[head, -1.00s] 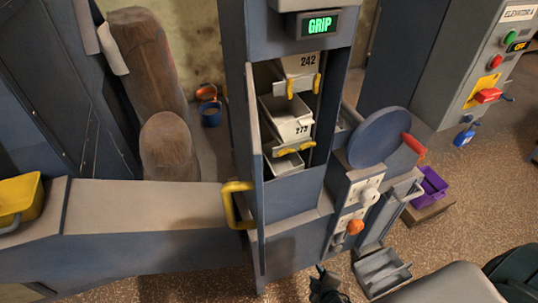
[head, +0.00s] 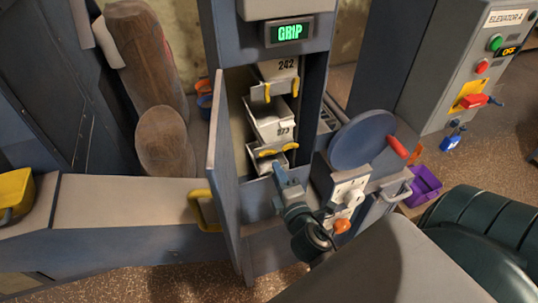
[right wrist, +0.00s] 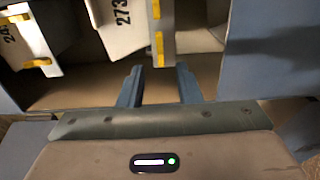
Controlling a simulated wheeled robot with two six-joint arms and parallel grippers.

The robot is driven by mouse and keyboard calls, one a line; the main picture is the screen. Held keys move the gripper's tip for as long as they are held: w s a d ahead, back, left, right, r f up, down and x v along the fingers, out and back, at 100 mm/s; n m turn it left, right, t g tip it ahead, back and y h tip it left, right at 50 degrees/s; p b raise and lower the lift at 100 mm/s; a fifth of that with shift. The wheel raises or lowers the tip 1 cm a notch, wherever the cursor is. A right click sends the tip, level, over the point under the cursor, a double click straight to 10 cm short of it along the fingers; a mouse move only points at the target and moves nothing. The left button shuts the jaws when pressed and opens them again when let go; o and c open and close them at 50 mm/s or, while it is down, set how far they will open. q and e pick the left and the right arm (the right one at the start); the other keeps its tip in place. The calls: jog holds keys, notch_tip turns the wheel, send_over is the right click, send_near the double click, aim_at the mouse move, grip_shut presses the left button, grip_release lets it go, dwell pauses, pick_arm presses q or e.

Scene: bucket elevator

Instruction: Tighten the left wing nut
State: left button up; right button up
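The lower left yellow wing nut (head: 268,153) and the right one (head: 290,146) lie crosswise below the bucket marked 273 (head: 272,118) in the open elevator shaft. The right wrist view is turned sideways. There the left wing nut (right wrist: 160,50) is just beyond my fingertips, and the other (right wrist: 156,10) is at the top edge. My right gripper (head: 283,172) is just below the nuts in the head view. Its two fingers (right wrist: 160,72) are apart with nothing between them. My left gripper is not in view.
The blue door (head: 222,180) with a yellow handle (head: 203,210) stands open left of the shaft. A blue handwheel (head: 360,140) with a red knob is to the right. Bucket 242 (head: 277,69) is above, with upright yellow wing nuts.

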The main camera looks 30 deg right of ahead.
aim_at(268, 155)
jog(key=p+x, duration=0.1)
jog(key=x, duration=0.4)
jog(key=shift+w+d, duration=0.1)
jog(key=shift+w, duration=0.05)
jog(key=shift+w+d+p, duration=0.15)
jog(key=shift+w+p, duration=0.15)
jog(key=shift+w, duration=0.15)
grip_shut()
